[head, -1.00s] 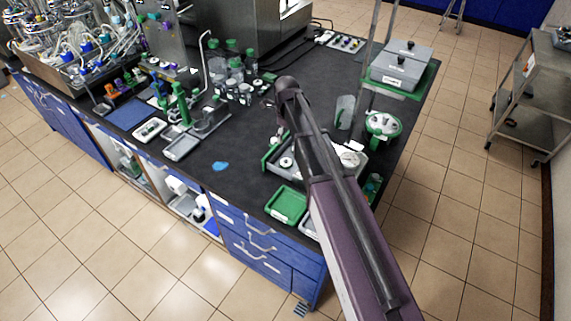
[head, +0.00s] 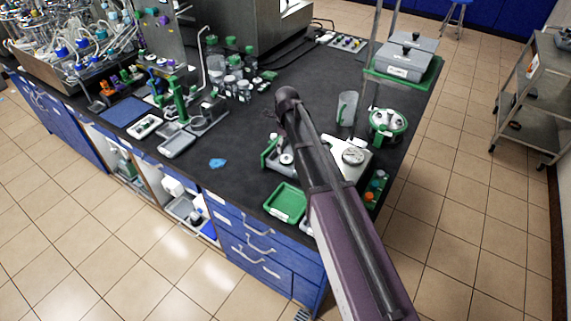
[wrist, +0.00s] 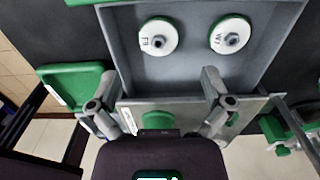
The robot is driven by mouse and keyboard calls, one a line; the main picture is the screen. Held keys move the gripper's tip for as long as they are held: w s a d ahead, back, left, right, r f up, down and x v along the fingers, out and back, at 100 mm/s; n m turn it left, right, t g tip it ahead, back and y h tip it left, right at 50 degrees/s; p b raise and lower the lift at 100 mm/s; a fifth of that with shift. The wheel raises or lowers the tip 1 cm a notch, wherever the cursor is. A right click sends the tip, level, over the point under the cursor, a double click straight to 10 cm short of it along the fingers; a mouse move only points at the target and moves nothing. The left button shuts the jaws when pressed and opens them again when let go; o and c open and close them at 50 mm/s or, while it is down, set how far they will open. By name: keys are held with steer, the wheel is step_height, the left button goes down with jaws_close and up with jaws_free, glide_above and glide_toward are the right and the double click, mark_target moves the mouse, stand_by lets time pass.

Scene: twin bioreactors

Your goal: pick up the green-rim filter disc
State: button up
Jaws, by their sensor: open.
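In the wrist view two round white filter discs with dark centre hubs lie in a grey tray (wrist: 190,75). The left disc (wrist: 158,38) and the right disc (wrist: 230,36) each carry a small dark label and show a thin green edge. My gripper (wrist: 158,76) is open and empty. Its fingers are spread at the near side of the tray, left and right, with the discs beyond the fingertips. Nothing is between the fingers. In the head view one pale disc (head: 286,159) shows beside my arm, which hides much of the tray and my gripper.
A green tray (wrist: 75,84) lies left of the grey tray; it also shows in the head view (head: 286,201). A lidded green-and-steel pot (head: 388,122) and a clear beaker (head: 346,108) stand to the right. A blue scrap (head: 217,163) lies on otherwise clear dark bench.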

mark_target(286, 157)
steer(key=shift+f, duration=0.45)
steer(key=shift+b, duration=0.3)
steer(key=shift+f+b, duration=2.55)
steer(key=shift+f, duration=0.05)
steer(key=c, duration=0.8)
